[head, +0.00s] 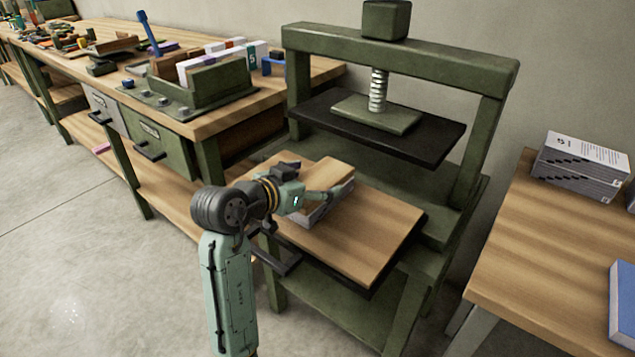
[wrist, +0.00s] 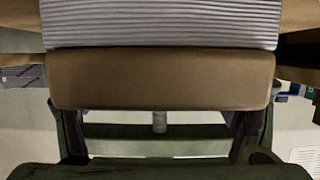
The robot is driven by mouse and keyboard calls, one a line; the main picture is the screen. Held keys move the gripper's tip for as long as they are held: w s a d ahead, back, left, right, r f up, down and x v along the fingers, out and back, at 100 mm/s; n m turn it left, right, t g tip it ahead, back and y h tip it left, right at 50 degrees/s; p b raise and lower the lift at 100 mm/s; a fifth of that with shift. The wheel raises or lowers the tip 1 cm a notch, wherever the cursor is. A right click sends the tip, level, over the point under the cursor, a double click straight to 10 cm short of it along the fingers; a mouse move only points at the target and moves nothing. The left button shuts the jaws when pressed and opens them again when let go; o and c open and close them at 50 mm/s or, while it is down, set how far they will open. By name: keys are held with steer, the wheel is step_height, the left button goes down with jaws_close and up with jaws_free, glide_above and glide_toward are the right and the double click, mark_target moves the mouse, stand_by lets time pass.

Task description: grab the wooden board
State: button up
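A thick wooden board (head: 322,172) lies on top of a grey-white stack of pages (head: 328,207), on the lower bed of the green press. In the wrist view, the board (wrist: 160,78) is a brown band across the middle, directly against the ridged pages (wrist: 160,24). My gripper (head: 325,194) is at the near side of the board and pages. The other finger is hidden, and neither finger is clear in the wrist view. I cannot tell whether the gripper touches the board.
A larger wooden base (head: 365,245) lies under the stack. The black press plate (head: 435,145) hangs above and behind, between green uprights. A workbench (head: 290,85) with tools stands at left, and a table (head: 540,270) with books at right.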

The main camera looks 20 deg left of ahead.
steer(key=c, duration=1.1)
steer(key=shift+r, duration=0.1)
